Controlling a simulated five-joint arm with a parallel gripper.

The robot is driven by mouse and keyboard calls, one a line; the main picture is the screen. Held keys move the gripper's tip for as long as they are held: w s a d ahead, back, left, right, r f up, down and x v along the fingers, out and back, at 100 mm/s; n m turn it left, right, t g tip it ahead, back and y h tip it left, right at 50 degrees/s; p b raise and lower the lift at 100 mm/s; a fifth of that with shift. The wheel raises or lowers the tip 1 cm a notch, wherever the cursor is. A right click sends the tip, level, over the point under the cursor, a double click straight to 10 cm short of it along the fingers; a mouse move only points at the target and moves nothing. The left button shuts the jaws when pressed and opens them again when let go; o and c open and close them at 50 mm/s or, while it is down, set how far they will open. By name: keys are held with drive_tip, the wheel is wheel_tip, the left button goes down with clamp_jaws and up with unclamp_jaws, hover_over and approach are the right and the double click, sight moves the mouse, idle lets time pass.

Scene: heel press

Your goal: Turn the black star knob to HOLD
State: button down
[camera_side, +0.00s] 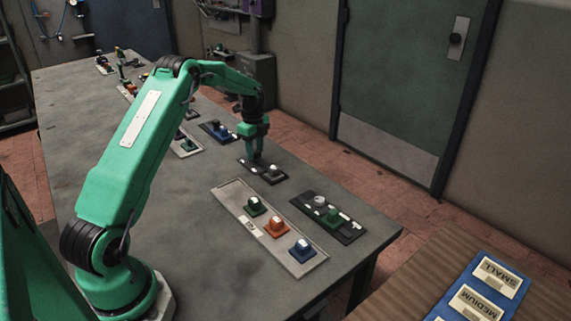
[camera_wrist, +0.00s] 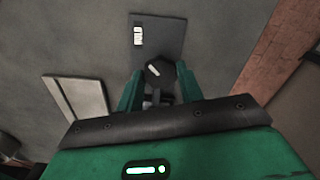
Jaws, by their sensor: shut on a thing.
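My gripper (camera_side: 257,156) points down at a small dark plate (camera_side: 247,163) near the middle of the table in the side view. In the wrist view its green fingers (camera_wrist: 160,72) stand on either side of the black star knob (camera_wrist: 156,76), shut on it. The knob has a short white mark on its top. The dark plate (camera_wrist: 172,30) extends beyond the knob and carries a small white label (camera_wrist: 138,34) whose lettering I cannot read with certainty. In the side view the fingers mostly hide the knob.
A pale panel (camera_side: 229,189) with green, orange and blue knobs lies nearer the camera. A black panel (camera_side: 350,231) with a grey and a green knob lies to its right. Another plate with a blue knob (camera_side: 221,134) lies behind. Bare table lies left of the pale panel.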

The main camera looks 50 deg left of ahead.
sight(255, 152)
drive_tip(key=c, duration=0.9)
unclamp_jaws()
drive_tip(key=shift+r, duration=3.95)
